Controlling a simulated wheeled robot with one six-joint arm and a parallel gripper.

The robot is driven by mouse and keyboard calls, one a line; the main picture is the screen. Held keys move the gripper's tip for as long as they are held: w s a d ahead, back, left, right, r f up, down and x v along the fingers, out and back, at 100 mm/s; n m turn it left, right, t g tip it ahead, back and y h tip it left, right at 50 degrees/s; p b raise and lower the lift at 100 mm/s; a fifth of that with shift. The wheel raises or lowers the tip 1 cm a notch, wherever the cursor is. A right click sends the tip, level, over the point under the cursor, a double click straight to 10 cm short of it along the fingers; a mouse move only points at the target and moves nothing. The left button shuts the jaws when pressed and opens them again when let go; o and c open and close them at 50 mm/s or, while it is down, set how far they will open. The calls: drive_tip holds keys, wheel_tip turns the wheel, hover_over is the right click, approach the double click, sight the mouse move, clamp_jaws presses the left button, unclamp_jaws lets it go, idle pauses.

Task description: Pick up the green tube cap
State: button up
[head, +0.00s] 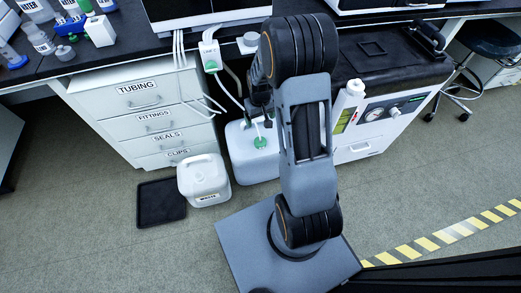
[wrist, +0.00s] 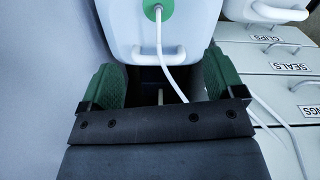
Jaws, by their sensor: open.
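The green tube cap (head: 260,142) sits on top of a large white container (head: 243,165) on the floor, with a white tube running up from it. In the wrist view the round green cap (wrist: 158,9) is at the top edge, partly cut off, beyond my fingertips. My gripper (wrist: 160,75) is open, its two green-padded fingers apart with nothing held. The white tube passes through the gap between the fingers, and the container's handle shows just beyond them. In the head view my arm hides most of my gripper.
A white waste jug (head: 204,180) stands left of the container, by a black tray (head: 160,202). A labelled drawer cabinet (head: 150,110) is behind. A pump unit (head: 385,112) and a white bottle (head: 347,105) stand right of my arm. Cables hang above. Open floor lies at front left.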

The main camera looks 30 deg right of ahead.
drive_tip(key=b, duration=0.4)
approach(260, 141)
drive_tip(key=f, duration=0.5)
drive_tip(key=shift+w+d, duration=0.2)
drive_tip(key=shift+w+f+b, duration=0.1)
drive_tip(key=shift+f+b, duration=1.25)
drive_tip(key=shift+f, duration=1.35)
drive_tip(key=shift+a, duration=0.1)
drive_tip(key=shift+r, duration=0.1)
drive_tip(key=c, duration=1)
